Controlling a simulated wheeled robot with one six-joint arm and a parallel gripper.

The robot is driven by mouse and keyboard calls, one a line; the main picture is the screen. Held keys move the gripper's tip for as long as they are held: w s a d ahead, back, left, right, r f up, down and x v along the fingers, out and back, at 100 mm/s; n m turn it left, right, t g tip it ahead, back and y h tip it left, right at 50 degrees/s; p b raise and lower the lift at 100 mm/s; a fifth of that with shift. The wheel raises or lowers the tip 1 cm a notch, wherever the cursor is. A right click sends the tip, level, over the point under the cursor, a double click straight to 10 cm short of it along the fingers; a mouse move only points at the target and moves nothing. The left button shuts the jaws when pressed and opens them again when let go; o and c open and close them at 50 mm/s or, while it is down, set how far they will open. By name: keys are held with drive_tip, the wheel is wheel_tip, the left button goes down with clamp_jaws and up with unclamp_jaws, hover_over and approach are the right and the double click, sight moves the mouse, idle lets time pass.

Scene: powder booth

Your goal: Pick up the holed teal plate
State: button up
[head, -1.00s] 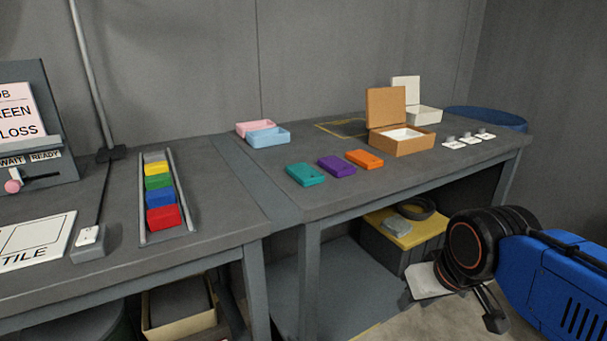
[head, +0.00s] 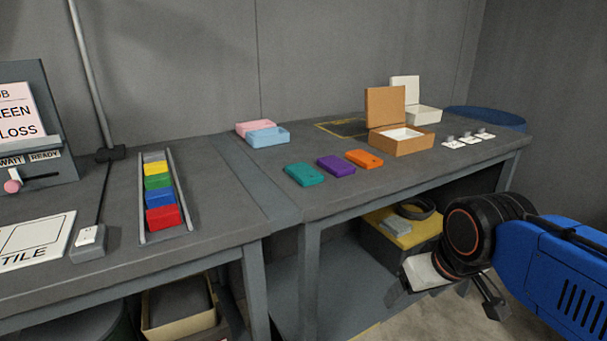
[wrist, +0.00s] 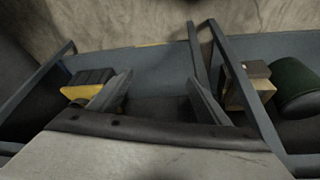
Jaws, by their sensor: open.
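The holed teal plate (head: 304,174) lies flat on the right-hand bench, at the left end of a row with a purple plate (head: 336,165) and an orange plate (head: 363,159). My gripper (head: 440,290) is low at the right, in front of the bench and below its top, well apart from the teal plate. In the wrist view the two fingers (wrist: 158,90) are spread with nothing between them. That view looks at the bench legs, lower shelf and floor, and the teal plate is not in it.
Behind the plates are a pink tray (head: 254,127), a blue tray (head: 268,136), an open brown box (head: 402,141) and a white box (head: 424,114). A rack of coloured blocks (head: 160,196) stands on the left bench. The bench's front edge lies between my gripper and the plates.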

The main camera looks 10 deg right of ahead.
drive_tip(key=o, duration=0.6)
drive_tip(key=w+r+n, duration=0.1)
drive_tip(key=w+r, duration=0.1)
drive_tip(key=w+a+r+n, duration=0.1)
drive_tip(key=r, duration=0.2)
drive_tip(key=w+r+n, duration=0.1)
drive_tip(key=w+r, duration=0.1)
drive_tip(key=r, duration=0.1)
drive_tip(key=shift+w+a+r+n+g, duration=0.25)
drive_tip(key=shift+w+a+n+g, duration=0.05)
drive_tip(key=shift+w+a+g, duration=0.1)
wheel_tip(320, 180, up, 25)
drive_tip(key=n+g, duration=0.4)
drive_tip(key=n, duration=1.4)
hover_over(304, 170)
drive_tip(key=f, duration=1.1)
drive_tip(key=shift+s, duration=0.25)
drive_tip(key=shift+w+f, duration=0.15)
drive_tip(key=shift+f, duration=2.95)
